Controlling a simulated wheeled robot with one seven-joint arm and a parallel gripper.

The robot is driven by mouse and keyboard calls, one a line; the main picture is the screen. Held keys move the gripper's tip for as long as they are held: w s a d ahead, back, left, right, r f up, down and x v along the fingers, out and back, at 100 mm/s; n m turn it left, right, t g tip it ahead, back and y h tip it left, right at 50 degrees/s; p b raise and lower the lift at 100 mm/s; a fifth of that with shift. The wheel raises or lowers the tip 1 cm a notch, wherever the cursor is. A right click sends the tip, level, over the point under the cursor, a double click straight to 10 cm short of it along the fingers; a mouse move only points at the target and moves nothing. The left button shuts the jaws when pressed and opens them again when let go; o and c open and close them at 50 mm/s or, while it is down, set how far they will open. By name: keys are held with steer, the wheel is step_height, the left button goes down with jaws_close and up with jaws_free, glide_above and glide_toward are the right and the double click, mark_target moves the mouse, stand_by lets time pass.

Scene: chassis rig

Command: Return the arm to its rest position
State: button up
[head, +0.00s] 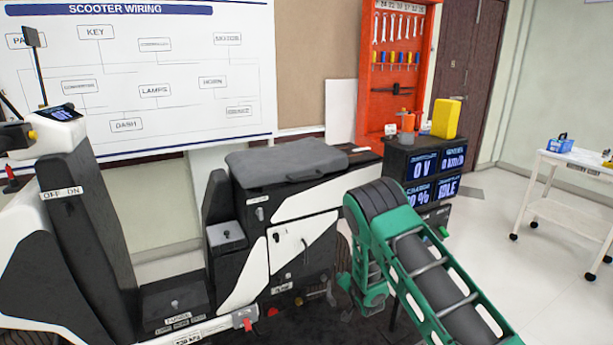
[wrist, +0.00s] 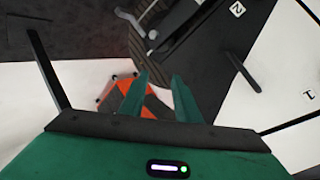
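My gripper (wrist: 160,76) shows in the wrist view as two green fingers standing apart, with nothing seen held between them. My green arm with dark grey rollers (head: 432,275) reaches into the head view from the lower right, bends at a dark rounded joint and drops down beside the scooter. Its lower end is near the floor and partly hidden, so the fingertips are not clear there. The black and white scooter (head: 300,215) stands upright to the left of my arm. Black and white panels (wrist: 245,45) fill much of the wrist view.
An orange and grey item (wrist: 135,100) lies beyond my fingers. A dark display box (head: 425,170) with a yellow container (head: 446,118) on top stands behind my arm. A red tool board (head: 395,65) is on the back wall. A white cart (head: 570,180) stands right, with open floor before it.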

steer(key=s+d+r+g+h, duration=0.2)
steer(key=s+d+r+h, duration=0.1)
steer(key=d+r, duration=1.1)
steer(key=s+d+r+g+h, duration=0.1)
steer(key=s+d+r+g, duration=0.3)
steer(key=s+d+r, duration=0.95)
steer(key=s+d+r+g, duration=0.1)
steer(key=s+r+g, duration=0.15)
steer(key=s, duration=0.75)
steer(key=s+d+r+g, duration=0.1)
steer(key=s+r, duration=0.2)
steer(key=s, duration=0.7)
steer(key=s+a+r+g+y, duration=0.1)
steer(key=s, duration=1)
steer(key=s+a+r+n+g+y, duration=0.1)
steer(key=s+a+r, duration=0.1)
steer(key=s, duration=0.9)
steer(key=shift+w, duration=0.1)
